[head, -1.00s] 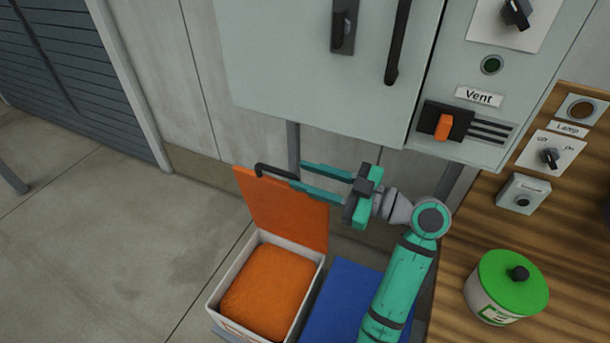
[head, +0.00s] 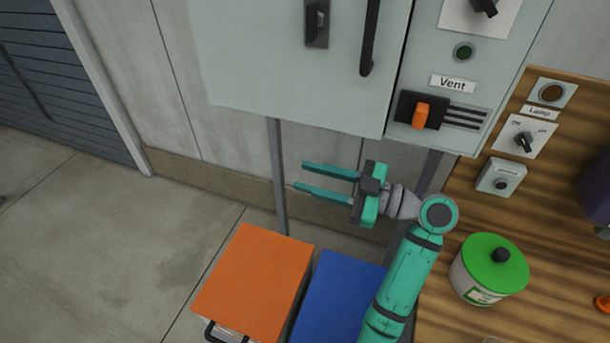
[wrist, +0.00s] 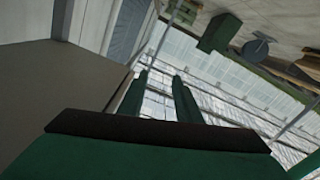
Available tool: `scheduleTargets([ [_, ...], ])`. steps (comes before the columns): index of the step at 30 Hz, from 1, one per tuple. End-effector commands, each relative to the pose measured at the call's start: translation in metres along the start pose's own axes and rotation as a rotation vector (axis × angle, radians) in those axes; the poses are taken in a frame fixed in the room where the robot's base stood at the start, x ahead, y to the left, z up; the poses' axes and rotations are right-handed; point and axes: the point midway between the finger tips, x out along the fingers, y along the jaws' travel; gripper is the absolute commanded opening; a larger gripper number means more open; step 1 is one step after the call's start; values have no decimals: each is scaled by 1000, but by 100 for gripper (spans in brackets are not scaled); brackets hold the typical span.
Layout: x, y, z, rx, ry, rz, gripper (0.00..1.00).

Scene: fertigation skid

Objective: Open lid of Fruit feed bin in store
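The bin with the orange lid (head: 254,283) stands on the floor at the lower middle of the head view. Its lid lies flat and closed over the bin, and a dark handle (head: 214,331) shows at its near edge. No label on it is readable here. My gripper (head: 302,175) is above and behind the bin, with its two teal fingers apart and nothing between them. It is clear of the lid and handle. The fingers (wrist: 160,80) also show apart and empty in the wrist view.
A bin with a blue lid (head: 340,300) stands right beside the orange one, partly behind my arm. A grey cabinet (head: 290,60) hangs above. A wooden bench (head: 450,325) with a green-lidded pot (head: 490,272) is at the right. Open floor lies to the left.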

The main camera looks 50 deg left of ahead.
Motion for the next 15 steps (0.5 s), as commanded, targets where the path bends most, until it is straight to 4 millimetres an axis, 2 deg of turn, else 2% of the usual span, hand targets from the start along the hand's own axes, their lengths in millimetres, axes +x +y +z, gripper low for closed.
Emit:
scheduleTargets([
  [15,-31,0,0,-1,0,1,31],
])
